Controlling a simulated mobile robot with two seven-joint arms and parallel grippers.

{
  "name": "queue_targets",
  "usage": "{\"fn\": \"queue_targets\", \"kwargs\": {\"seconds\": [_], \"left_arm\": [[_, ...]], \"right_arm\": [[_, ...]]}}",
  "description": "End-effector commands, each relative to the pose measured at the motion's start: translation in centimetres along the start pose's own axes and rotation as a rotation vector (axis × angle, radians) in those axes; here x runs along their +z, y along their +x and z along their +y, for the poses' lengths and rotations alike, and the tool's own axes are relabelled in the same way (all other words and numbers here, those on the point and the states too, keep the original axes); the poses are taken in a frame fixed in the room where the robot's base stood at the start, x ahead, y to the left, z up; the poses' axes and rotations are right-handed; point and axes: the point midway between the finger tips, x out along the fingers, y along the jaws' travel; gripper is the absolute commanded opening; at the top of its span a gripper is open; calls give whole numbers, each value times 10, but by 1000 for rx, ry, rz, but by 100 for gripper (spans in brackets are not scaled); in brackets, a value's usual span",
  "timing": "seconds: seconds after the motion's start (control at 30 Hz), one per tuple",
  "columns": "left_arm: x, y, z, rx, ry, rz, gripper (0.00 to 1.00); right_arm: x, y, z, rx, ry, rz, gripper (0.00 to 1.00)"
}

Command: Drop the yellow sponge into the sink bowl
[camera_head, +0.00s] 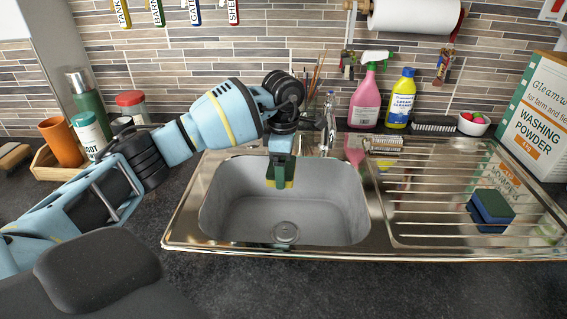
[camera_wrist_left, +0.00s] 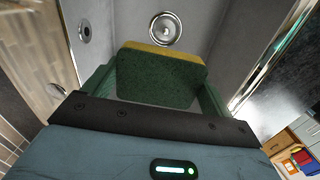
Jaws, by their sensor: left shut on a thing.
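My left gripper (camera_head: 280,172) reaches in from the left and points down over the sink bowl (camera_head: 230,214). It is shut on the yellow sponge (camera_head: 289,184), which has a dark green scouring side and a thin yellow layer. In the left wrist view the sponge (camera_wrist_left: 160,78) sits between the two fingers, its green face toward the camera and its yellow edge on the far side. The round drain (camera_wrist_left: 166,29) of the bowl shows beyond it. The sponge is held above the bowl floor, and the bowl is empty. My right gripper is not in view.
A blue and dark sponge (camera_head: 491,208) lies on the ribbed drainboard (camera_head: 430,215) at the right. The tap (camera_head: 329,120), a pink spray bottle (camera_head: 367,95) and a yellow cleaner bottle (camera_head: 400,99) stand behind the sink. A washing powder box (camera_head: 535,118) stands at the far right.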

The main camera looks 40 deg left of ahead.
Motion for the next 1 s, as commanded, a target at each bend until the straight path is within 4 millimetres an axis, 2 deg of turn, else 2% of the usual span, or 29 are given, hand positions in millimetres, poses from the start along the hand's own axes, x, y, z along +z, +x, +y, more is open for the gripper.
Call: {"fn": "queue_targets", "kwargs": {"seconds": [0.03, 0.4, 0.8, 0.83, 0.9, 1.0], "left_arm": [[0, 8, 0, -4, 0, 2, 64], [0, 47, -1, -5, -1, 2, 64], [0, 51, 0, 1, -1, -1, 64], [0, 51, 0, 1, -1, -1, 89], [0, 51, 0, 1, -1, 0, 98], [0, 51, 0, 1, -1, 0, 100]], "right_arm": [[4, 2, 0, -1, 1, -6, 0], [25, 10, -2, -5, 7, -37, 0], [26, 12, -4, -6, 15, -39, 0], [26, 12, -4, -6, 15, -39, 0], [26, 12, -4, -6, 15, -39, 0], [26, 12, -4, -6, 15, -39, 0]]}}
